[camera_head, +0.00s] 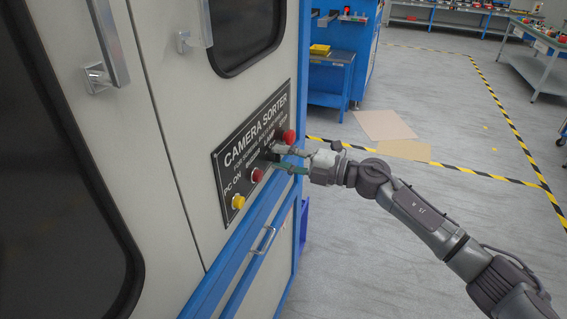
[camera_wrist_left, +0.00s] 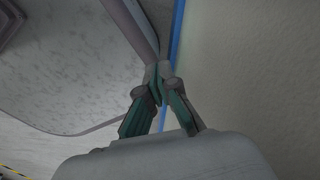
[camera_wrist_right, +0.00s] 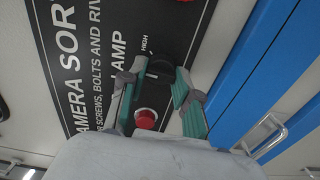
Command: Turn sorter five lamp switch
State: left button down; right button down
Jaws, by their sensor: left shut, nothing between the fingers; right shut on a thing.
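The black control panel (camera_head: 229,163) of the sorter reads CAMERA SORTER and is set in the light cabinet front. The lamp switch, a black knob (camera_wrist_right: 160,67), sits beside the words LAMP and HIGH in the right wrist view. My right gripper (camera_head: 277,159) is at the panel, with its fingers closed around the knob; it also shows in the right wrist view (camera_wrist_right: 157,75). The fingers partly hide the knob, so its exact angle is unclear. My left gripper (camera_wrist_left: 160,82) is shut and empty in the left wrist view, and out of the head view.
A red button (camera_head: 289,136) lies above the switch; another red button (camera_head: 257,174) and a yellow button (camera_head: 238,201) lie below. A blue rail (camera_head: 236,252) and a drawer handle (camera_head: 264,240) run under the panel.

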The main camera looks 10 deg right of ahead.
jog(key=n+b, duration=0.1)
jog(key=n, duration=0.1)
jog(key=n+b, duration=0.2)
jog(key=n, duration=0.1)
jog(key=shift+f+n+b, duration=0.3)
jog(key=shift+b, duration=0.05)
jog(key=shift+r+n+b, duration=0.1)
jog(key=shift+n+b, duration=1.4)
jog(key=shift+n, duration=0.5)
jog(key=c, duration=0.8)
grip_release()
jog(key=shift+r, duration=0.1)
jog(key=shift+d, duration=0.15)
jog(key=v, duration=1.2)
